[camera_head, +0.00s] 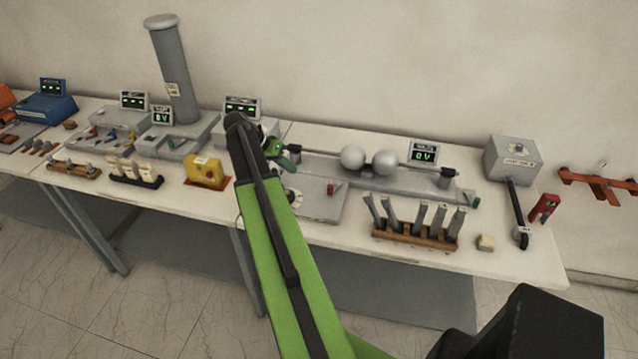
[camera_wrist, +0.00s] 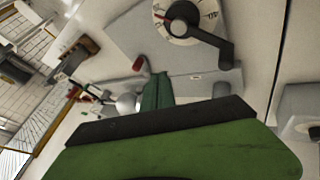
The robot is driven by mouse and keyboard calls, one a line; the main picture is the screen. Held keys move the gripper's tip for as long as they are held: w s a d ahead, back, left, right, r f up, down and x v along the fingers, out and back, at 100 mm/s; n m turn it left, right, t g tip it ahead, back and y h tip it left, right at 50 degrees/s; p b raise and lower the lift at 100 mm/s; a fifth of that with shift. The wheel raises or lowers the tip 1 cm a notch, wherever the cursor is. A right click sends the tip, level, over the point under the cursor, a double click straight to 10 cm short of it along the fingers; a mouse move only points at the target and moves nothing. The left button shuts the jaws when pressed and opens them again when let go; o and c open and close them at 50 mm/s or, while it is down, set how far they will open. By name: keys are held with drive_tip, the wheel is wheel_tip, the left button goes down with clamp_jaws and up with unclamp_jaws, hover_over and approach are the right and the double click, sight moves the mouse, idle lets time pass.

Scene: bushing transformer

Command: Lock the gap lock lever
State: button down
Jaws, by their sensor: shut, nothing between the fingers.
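The sphere gap stands on a long grey base on the bench, with two pale balls (camera_head: 368,160) facing each other; one ball (camera_wrist: 127,103) shows in the wrist view. A small red lever (camera_head: 331,188) stands on the grey panel in front; it also shows in the wrist view (camera_wrist: 140,64). A small green piece (camera_head: 476,202) sits at the right end of the base. I cannot tell which is the gap lock lever. My gripper (camera_head: 287,160) is shut and empty, near the left end of the gap base, apart from the red lever; its green fingers (camera_wrist: 157,92) show in the wrist view.
A dial (camera_wrist: 181,20) with a black handle is on the grey panel (camera_head: 318,207). A wooden rack of grey bars (camera_head: 415,237) stands at the front edge. A grey box (camera_head: 512,160) with a black lever is at right. A yellow block (camera_head: 205,171) is left of my arm.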

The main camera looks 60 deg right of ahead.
drive_tip(key=shift+s+d+r+m, duration=0.15)
drive_tip(key=shift+s+d+m, duration=0.15)
drive_tip(key=shift+s+d, duration=0.15)
